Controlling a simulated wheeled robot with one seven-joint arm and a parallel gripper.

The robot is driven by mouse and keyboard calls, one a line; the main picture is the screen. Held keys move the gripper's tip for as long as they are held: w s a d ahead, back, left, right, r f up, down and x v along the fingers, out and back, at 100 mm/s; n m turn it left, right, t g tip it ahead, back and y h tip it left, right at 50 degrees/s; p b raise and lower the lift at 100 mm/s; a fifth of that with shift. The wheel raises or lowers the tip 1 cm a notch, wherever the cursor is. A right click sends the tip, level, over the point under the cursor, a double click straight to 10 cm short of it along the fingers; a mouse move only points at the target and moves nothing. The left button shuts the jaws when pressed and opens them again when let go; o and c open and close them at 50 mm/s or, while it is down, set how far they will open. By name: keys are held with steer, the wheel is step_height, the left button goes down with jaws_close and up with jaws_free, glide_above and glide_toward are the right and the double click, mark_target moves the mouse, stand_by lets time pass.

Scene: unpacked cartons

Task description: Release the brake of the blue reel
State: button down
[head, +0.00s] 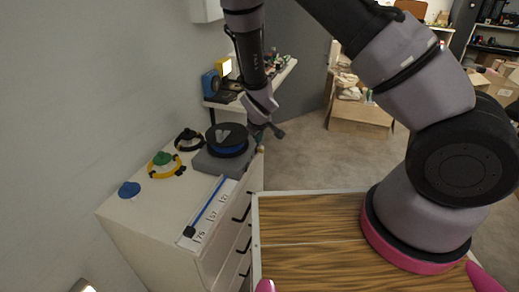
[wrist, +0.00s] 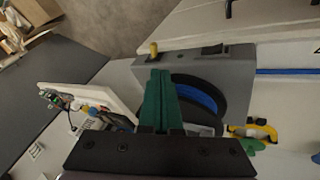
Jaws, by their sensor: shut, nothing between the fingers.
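The blue reel (head: 229,148) has black flanges around a blue band and sits on a grey base (head: 208,163) on top of the white drawer cabinet. In the wrist view the reel (wrist: 201,97) is partly hidden behind my fingers. The grey base (wrist: 232,63) carries a small yellow-tipped peg (wrist: 154,48) and a dark piece on its side; I cannot tell which of them is the brake. My gripper (head: 267,130) is at the reel's right side in the head view. Its green fingers (wrist: 157,90) are shut and empty, with the tips close to the peg; contact cannot be told.
The cabinet top also holds a black ring (head: 188,140), a yellow ring with a green middle (head: 164,165), a blue knob (head: 129,189) and a numbered strip with a blue line (head: 207,212). A wooden tabletop (head: 310,245) is in front. Open floor lies beyond.

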mark_target(262, 150)
steer(key=shift+f, duration=0.1)
steer(key=x, duration=0.9)
steer(key=shift+w+f, duration=0.25)
steer(key=shift+f, duration=0.05)
steer(key=shift+w+d+n+y, duration=0.1)
steer(key=shift+d+n+y, duration=0.25)
steer(key=shift+n, duration=0.35)
steer(key=shift+w+d+n+y, duration=0.1)
steer(key=shift+d+n+y, duration=0.15)
steer(key=shift+n+y, duration=0.35)
steer(key=shift+d+n, duration=0.2)
steer(key=shift+n, duration=0.5)
steer(key=shift+w+d+n+g+y, duration=0.2)
steer(key=shift+n+g+y, duration=0.1)
steer(key=shift+n+y, duration=0.25)
steer(key=shift+w+d+n, duration=0.15)
steer(key=shift+d+n, duration=0.1)
stand_by(0.5)
steer(key=shift+a, duration=0.15)
steer(key=shift+a, duration=0.65)
